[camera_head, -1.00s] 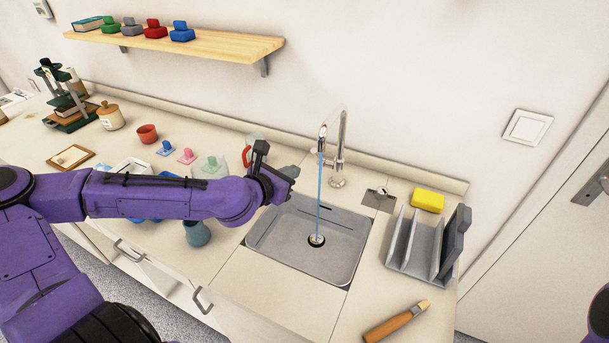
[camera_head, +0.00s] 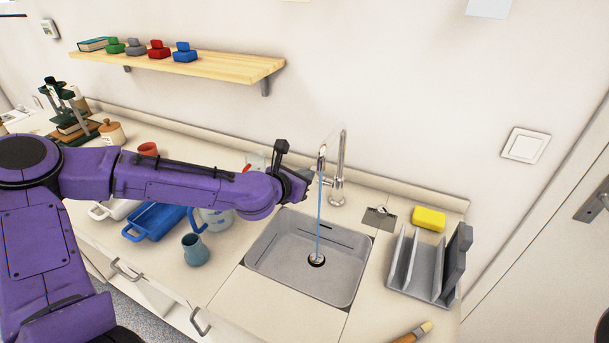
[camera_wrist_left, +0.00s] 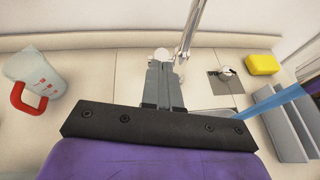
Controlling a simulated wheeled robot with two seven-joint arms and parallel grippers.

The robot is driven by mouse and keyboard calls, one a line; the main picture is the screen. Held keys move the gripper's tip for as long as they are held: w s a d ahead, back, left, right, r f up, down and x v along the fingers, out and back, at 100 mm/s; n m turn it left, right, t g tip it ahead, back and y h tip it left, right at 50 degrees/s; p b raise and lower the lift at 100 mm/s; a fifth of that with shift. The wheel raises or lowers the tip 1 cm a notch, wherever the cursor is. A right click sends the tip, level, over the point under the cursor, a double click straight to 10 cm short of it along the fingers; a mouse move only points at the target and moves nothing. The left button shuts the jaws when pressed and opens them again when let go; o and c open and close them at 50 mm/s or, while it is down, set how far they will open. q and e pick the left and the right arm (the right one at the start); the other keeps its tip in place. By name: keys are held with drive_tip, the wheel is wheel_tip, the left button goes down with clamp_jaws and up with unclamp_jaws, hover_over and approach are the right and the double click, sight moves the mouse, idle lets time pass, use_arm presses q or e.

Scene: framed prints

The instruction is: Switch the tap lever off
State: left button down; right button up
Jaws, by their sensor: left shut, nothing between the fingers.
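The chrome tap (camera_head: 341,165) stands upright behind the sink (camera_head: 275,250). A blue stream of water (camera_head: 318,220) runs from its spout to the drain. My left gripper (camera_head: 308,177) is just left of the tap, above the sink's back edge. In the left wrist view the gripper fingers (camera_wrist_left: 162,72) are together and empty. A round pale knob (camera_wrist_left: 163,54), which looks like the lever's end, is right at the fingertips; I cannot tell whether they touch. The tap's tube (camera_wrist_left: 190,35) rises to the right of the fingers. My right gripper is out of view.
A grey rack (camera_head: 420,265) and a yellow sponge (camera_head: 429,218) stand right of the sink. A blue-grey jug (camera_head: 195,250), a blue tray (camera_head: 155,222) and a clear jug with a red handle (camera_wrist_left: 40,75) are to the left. A brush (camera_head: 415,333) lies in front.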

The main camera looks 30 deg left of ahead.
use_arm(q)
drive_tip(key=shift+g, duration=0.6)
drive_tip(key=shift+w+a+r+p, duration=0.1)
drive_tip(key=shift+w+r+p, duration=0.5)
drive_tip(key=shift+w, duration=0.6)
drive_tip(key=shift+w+a+r+p, duration=0.1)
drive_tip(key=shift+w+r+p, duration=0.35)
drive_tip(key=shift+w+r, duration=0.6)
drive_tip(key=shift+w+a+r+p, duration=0.1)
drive_tip(key=shift+w+r+p, duration=0.4)
drive_tip(key=shift+w, duration=0.9)
